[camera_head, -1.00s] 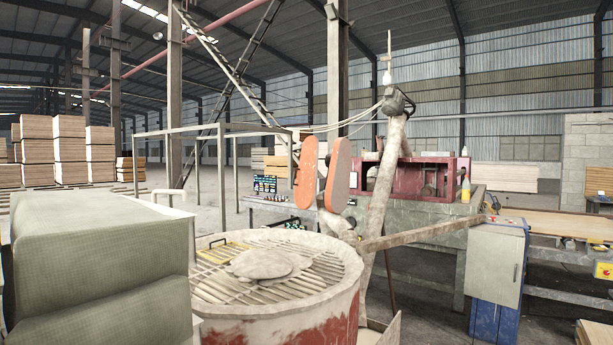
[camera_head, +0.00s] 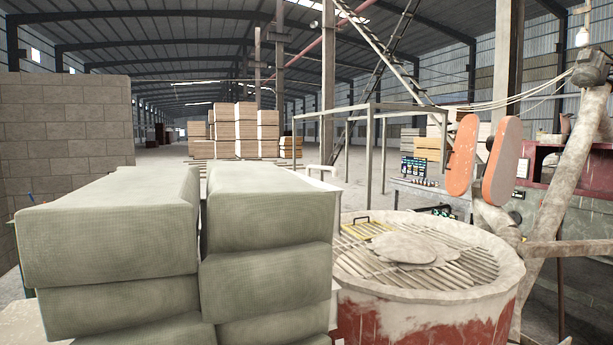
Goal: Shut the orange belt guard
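The orange belt guard shows at the right as two long rounded orange pieces, a left one (camera_head: 461,156) and a right one (camera_head: 494,172). They stand upright side by side with a gap between them, so the guard looks open. Both are above and behind the big round drum. Any hinge is too small to make out. Neither of my grippers is in view.
A red and white drum (camera_head: 430,297) with a grate stands in front of the guard. Stacked grey-green sacks (camera_head: 110,225) fill the left foreground. A block wall (camera_head: 65,150) is at the left. A slanting post (camera_head: 575,175) stands right of the guard. Open floor lies behind.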

